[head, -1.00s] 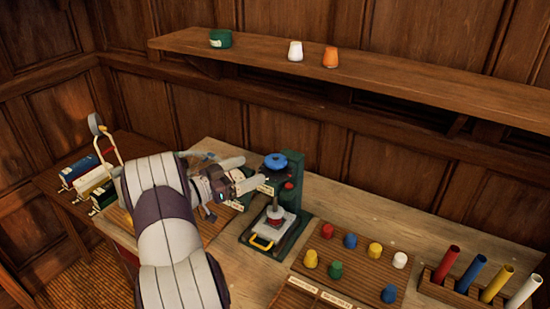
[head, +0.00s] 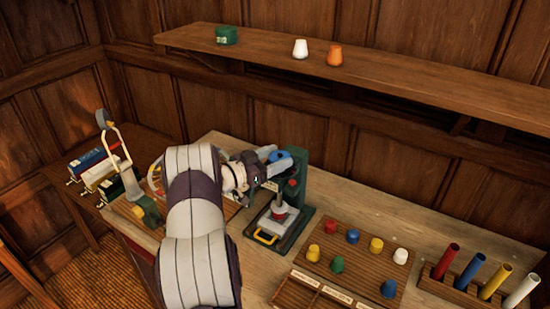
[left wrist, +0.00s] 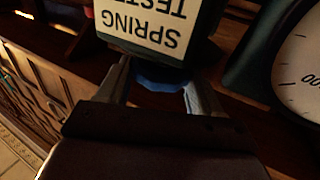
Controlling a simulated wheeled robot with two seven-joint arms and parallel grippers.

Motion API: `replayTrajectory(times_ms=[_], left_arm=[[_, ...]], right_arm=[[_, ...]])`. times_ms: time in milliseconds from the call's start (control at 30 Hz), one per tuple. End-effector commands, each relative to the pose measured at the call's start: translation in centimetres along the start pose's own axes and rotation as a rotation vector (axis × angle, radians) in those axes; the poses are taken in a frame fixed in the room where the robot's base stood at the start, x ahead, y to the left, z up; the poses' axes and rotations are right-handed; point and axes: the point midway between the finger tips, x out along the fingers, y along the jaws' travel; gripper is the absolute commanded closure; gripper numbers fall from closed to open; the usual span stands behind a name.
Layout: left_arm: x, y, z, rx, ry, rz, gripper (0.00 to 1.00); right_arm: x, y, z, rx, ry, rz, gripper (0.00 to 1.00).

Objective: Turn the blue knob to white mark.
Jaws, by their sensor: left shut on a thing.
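The blue knob (head: 280,156) sits at the top of the green spring tester (head: 298,175). My left gripper (head: 274,156) is at the knob in the head view, shut on it and partly covering it. In the left wrist view the blue knob (left wrist: 160,86) shows between the two fingers of my left gripper (left wrist: 158,92). The white mark cannot be made out. My right gripper is not in view.
A plunger stands over the tester's base plate (head: 273,227). A board with several coloured pegs (head: 355,262) lies to the right, beside a rack of coloured tubes (head: 460,291). A shelf (head: 400,75) runs above. A dial face (left wrist: 298,75) is close in the left wrist view.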

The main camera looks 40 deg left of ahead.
Motion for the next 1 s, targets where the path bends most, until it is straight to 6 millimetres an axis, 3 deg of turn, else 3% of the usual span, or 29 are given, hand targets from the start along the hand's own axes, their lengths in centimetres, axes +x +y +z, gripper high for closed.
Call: replayTrajectory(times_ms=[267,533,1000], left_arm=[[0.0,0.2,0.1,-0.001,0.0,-0.063,0.65],[0.1,0.6,0.3,-0.002,-0.001,-0.26,0.65],[0.5,1.4,0.8,0.0,-0.002,-0.701,0.65]], right_arm=[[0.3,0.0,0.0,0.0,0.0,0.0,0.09],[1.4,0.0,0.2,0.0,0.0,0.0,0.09],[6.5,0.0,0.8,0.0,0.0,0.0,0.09]])
